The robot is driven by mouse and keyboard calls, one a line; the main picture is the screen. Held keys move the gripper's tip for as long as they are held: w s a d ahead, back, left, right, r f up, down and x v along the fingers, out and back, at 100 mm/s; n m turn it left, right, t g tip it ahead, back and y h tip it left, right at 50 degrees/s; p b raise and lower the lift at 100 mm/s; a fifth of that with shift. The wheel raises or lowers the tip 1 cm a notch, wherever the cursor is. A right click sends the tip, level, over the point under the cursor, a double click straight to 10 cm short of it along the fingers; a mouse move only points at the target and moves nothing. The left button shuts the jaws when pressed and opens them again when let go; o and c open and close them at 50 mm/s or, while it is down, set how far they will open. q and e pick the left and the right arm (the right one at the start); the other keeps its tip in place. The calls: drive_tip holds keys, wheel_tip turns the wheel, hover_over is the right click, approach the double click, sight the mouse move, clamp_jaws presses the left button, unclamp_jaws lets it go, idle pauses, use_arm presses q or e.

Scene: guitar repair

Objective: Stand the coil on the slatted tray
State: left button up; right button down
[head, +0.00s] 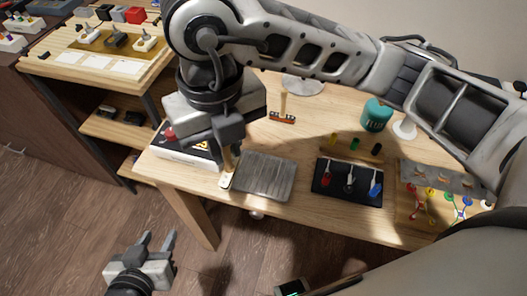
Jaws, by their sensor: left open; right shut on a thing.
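The slatted tray (265,178) is a grey, ridged rectangle lying near the front edge of the wooden table. My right gripper (229,146) points down just left of the tray and is shut on a tan, upright piece with a pale lower end, which looks like the coil (227,179). Its lower end appears beside the tray's left edge; whether it touches the table I cannot tell. The gripper hides its upper part. My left gripper (157,243) is open and empty, low in front of the table above the floor.
A white box with a red knob (171,133) stands close left of the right gripper. A brush (282,113) is behind the tray. A black holder (346,184) with coloured pieces lies to its right. A teal cylinder (376,115) stands farther back. My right arm crosses above the table.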

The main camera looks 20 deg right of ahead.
drive_tip(key=w+d+f, duration=0.1)
drive_tip(key=d+f, duration=0.1)
drive_tip(key=f, duration=0.1)
drive_tip(key=w+d+f, duration=0.1)
drive_tip(key=d+f, duration=0.1)
drive_tip(key=f, duration=0.1)
drive_tip(key=w+d+f, duration=0.2)
drive_tip(key=d+f, duration=0.1)
drive_tip(key=f, duration=0.1)
drive_tip(key=shift+f+p, duration=0.1)
drive_tip(key=shift+p, duration=0.25)
use_arm(q)
drive_tip(key=shift+s+f, duration=0.1)
use_arm(e)
drive_tip(key=shift+w+f, duration=0.1)
drive_tip(key=shift+f, duration=0.05)
use_arm(q)
drive_tip(key=shift+f, duration=0.1)
use_arm(e)
drive_tip(key=shift+f+b, duration=0.25)
drive_tip(key=shift+b, duration=0.05)
drive_tip(key=c, duration=1.4)
unclamp_jaws()
drive_tip(key=shift+r, duration=0.1)
use_arm(q)
drive_tip(key=shift+r, duration=0.2)
